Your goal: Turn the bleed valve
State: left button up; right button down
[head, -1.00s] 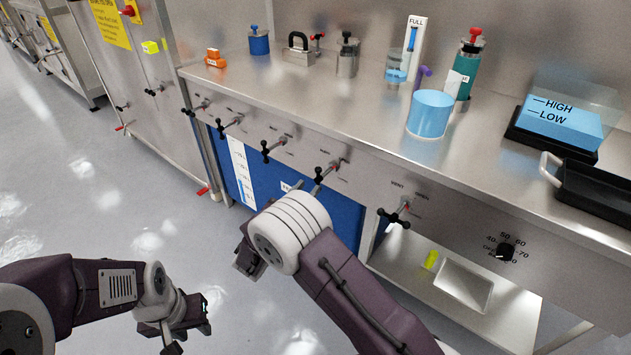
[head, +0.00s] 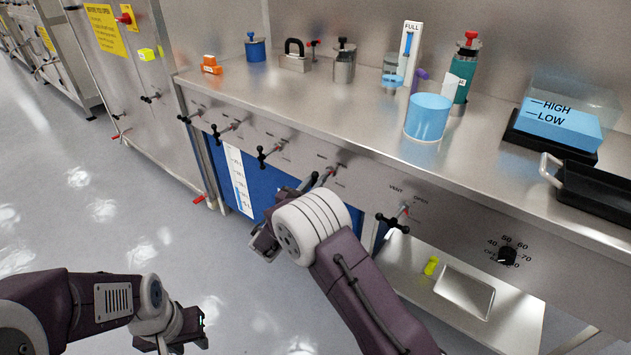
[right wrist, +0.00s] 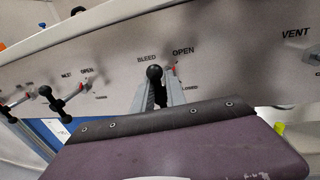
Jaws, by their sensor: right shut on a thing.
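The bleed valve (right wrist: 154,73) is a handle with black ball ends on the bench's front panel, under the labels BLEED and OPEN in the right wrist view. It also shows in the head view (head: 329,175), partly behind my right arm. My right gripper (right wrist: 160,88) is shut on the valve handle, with a grey finger on each side and a black ball between them. In the head view my right gripper (head: 311,183) is mostly hidden by its own wrist. My left gripper (head: 186,329) hangs over the floor at lower left, away from the panel; its fingers are unclear.
Similar valves flank it: one on the left (head: 268,155) and the VENT valve (head: 394,222) on the right. A black dial (head: 507,255) is further right. The steel bench top (head: 300,110) carries several vessels and a black tray (head: 600,190). The floor at left is clear.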

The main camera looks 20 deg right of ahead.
jog(key=shift+a, duration=0.1)
jog(key=shift+f+m+b, duration=0.2)
jog(key=shift+m+b, duration=0.4)
jog(key=shift+b, duration=0.25)
jog(key=shift+s+d+f+m+g+h+b, duration=0.15)
jog(key=shift+m+h+b, duration=0.55)
jog(key=shift+m+b, duration=2.6)
jog(key=shift+s+d+f+m+g+h+b, duration=0.15)
jog(key=shift+m+h+b, duration=0.55)
jog(key=shift+m+b, duration=2.55)
jog(key=shift+s+d+f+m+g+h+b, duration=0.15)
jog(key=shift+m+h+b, duration=0.55)
jog(key=shift+m+b, duration=2.6)
jog(key=shift+r+n+b, duration=0.1)
jog(key=shift+n+b, duration=0.25)
jog(key=shift+b, duration=0.05)
jog(key=c, duration=1.5)
grip_release()
jog(key=shift+s, duration=0.1)
jog(key=shift+o, duration=0.2)
